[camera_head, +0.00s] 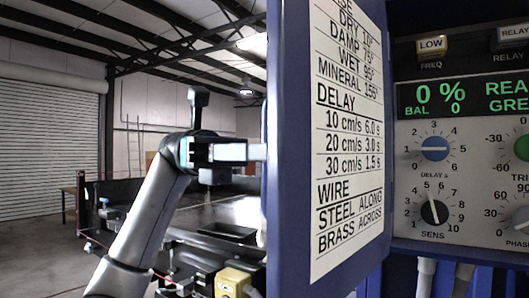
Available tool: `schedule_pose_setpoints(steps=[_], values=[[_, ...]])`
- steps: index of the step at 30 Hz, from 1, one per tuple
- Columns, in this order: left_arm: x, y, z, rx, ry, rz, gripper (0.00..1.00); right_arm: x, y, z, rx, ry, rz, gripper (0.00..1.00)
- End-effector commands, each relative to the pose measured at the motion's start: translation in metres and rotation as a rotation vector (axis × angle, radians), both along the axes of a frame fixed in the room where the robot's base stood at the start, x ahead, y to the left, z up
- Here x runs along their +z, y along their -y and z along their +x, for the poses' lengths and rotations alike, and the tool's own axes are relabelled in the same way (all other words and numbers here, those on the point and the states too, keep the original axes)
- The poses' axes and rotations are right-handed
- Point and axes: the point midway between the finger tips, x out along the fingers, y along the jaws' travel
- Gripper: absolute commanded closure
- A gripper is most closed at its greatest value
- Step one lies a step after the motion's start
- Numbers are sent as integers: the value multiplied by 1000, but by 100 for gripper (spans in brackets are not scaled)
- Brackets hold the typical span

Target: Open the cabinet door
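The blue cabinet door (293,265) stands swung open toward me in the middle of the head view. A white printed sheet (345,140) is on its face turned to the right. Right of the door, the blue cabinet (404,275) shows its control panel (408,172) with dials and a lit green display. My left gripper (257,152) is at the door's left side, with its fingers pointing right at the door's edge. The door hides whatever lies past the fingertips, so I cannot tell whether they touch or grip it. My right gripper is not in view.
Behind my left arm is a dark conveyor-like machine (115,192) with a yellow box (232,281) near the bottom. A roller shutter (45,145) and open floor are at the far left. Grey cables hang below the control panel.

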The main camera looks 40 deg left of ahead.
Motion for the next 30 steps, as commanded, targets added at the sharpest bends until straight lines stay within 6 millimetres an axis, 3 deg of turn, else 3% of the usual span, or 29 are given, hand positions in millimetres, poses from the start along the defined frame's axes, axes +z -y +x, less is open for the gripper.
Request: schedule_pose_setpoints(steps=[15, 16, 23, 30], values=[[-1, 1, 0, 7, -1, 4, 100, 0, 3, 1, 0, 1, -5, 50], [-1, 1, 0, 7, -1, 4, 84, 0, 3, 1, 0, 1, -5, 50], [-1, 1, 0, 7, -1, 2, 58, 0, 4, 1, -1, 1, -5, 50], [0, 1, 0, 6, -1, 1, 55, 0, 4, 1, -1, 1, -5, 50]])
